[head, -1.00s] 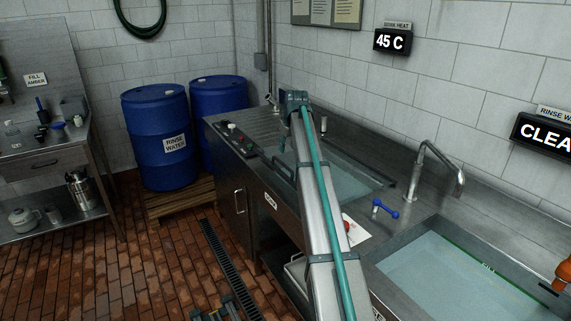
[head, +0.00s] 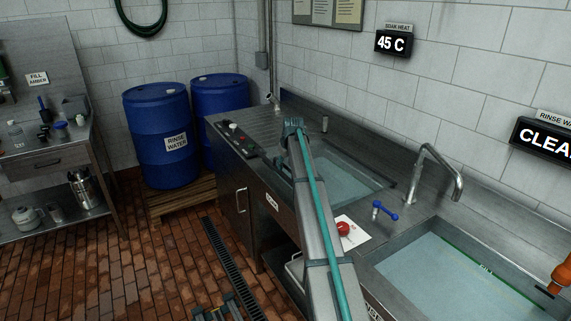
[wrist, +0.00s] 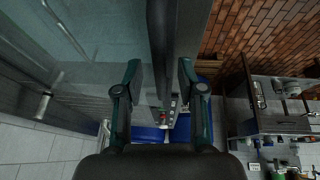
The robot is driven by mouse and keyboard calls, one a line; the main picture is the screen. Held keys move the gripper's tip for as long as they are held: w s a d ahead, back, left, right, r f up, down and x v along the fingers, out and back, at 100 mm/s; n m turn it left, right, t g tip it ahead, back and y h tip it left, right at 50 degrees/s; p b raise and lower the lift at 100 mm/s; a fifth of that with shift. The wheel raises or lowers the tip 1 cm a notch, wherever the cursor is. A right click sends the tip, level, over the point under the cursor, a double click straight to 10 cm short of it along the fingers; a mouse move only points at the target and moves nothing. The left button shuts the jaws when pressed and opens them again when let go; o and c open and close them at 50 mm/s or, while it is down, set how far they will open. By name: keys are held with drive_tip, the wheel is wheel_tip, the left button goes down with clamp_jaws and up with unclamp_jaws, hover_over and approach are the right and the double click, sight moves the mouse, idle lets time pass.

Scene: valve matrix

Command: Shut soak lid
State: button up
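The soak basin (head: 345,181) is the farther sink, holding water, under the display reading 45 C (head: 391,42). Its water also shows at the upper left of the wrist view (wrist: 95,25). I cannot make out the lid for certain in either view. My gripper (wrist: 160,78) is open, with its two fingers apart and nothing seen held. A dark metal bar or edge (wrist: 159,40) runs between and beyond the fingers; I cannot tell whether it is the lid's edge or the counter rim. In the head view my arm hides part of the basin's front, and the fingers are not clear.
A red knob (head: 343,228) on a white plate and a blue valve handle (head: 385,210) sit right of my arm. The rinse basin (head: 455,275) and tap (head: 441,170) are farther right. Blue barrels (head: 160,135) stand on a pallet beyond the counter. The floor at left is mostly clear.

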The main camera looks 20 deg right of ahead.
sight(283, 176)
clamp_jaws()
drive_tip(key=f+b, duration=0.1)
drive_tip(key=f, duration=0.1)
drive_tip(key=a+f+b, duration=0.1)
drive_tip(key=f, duration=0.2)
drive_tip(key=shift+s, duration=0.1)
drive_tip(key=shift+s+a+f, duration=0.1)
drive_tip(key=shift+s+f, duration=0.05)
drive_tip(key=shift+f, duration=0.05)
unclamp_jaws()
drive_tip(key=shift+a+f, duration=0.1)
drive_tip(key=shift+f, duration=0.05)
